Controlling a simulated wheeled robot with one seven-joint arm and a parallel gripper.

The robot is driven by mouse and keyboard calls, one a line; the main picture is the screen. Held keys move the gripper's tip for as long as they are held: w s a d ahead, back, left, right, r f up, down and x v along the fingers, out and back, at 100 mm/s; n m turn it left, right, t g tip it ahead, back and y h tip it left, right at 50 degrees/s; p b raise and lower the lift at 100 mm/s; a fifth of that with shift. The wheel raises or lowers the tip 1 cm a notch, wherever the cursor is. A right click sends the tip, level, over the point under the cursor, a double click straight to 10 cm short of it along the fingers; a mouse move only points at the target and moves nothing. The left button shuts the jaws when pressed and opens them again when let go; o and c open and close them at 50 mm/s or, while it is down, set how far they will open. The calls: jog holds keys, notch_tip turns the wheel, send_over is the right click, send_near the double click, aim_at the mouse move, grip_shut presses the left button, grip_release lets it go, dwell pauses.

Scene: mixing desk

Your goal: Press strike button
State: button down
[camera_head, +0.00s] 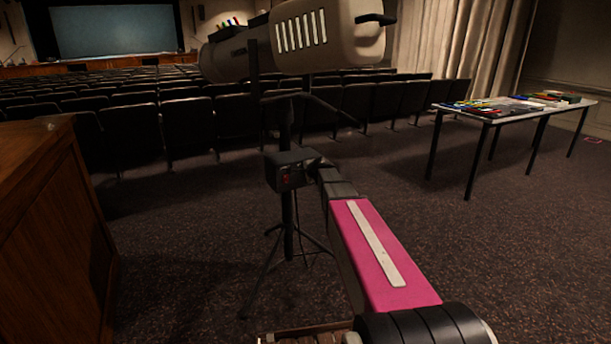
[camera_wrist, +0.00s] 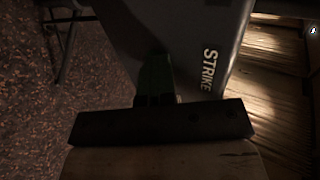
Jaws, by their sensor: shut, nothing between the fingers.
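A dark box (camera_head: 284,172) is mounted on the stand of a large beige spotlight (camera_head: 305,38). Small red marks show on its face in the head view. In the wrist view the box (camera_wrist: 195,35) fills the upper middle, with the word STRIKE in pale letters on it. My gripper (camera_wrist: 155,78) is shut and empty, and its fingers point at the box just left of that word. In the head view my gripper (camera_head: 315,165) is at the right side of the box. I cannot make out the strike button itself, nor whether the fingertips touch it.
The spotlight's tripod (camera_head: 287,240) spreads over the carpet below the box. A wooden cabinet (camera_head: 50,225) stands at the left. A table (camera_head: 490,110) with colourful items stands at the right. Rows of dark seats (camera_head: 185,125) fill the back.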

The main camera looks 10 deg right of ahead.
jog(key=shift+w+a+r, duration=0.1)
jog(key=shift+w, duration=0.4)
jog(key=s+f+v, duration=0.1)
jog(key=f+v, duration=0.1)
jog(key=v, duration=1.2)
jog(key=shift+s, duration=0.25)
jog(key=shift+f, duration=0.1)
jog(key=s+a+f+n+g+h, duration=0.1)
jog(key=s+f+n+g, duration=0.4)
jog(key=s+f, duration=0.6)
jog(key=s+a+f+n+g+h, duration=0.1)
jog(key=s+f+n+g, duration=0.5)
jog(key=s, duration=0.9)
notch_tip(320, 180, down, 5)
jog(key=n+h, duration=0.1)
jog(key=n, duration=0.2)
jog(key=shift+s+a+f+h, duration=0.2)
jog(key=shift+s+h, duration=0.1)
jog(key=shift+h, duration=0.1)
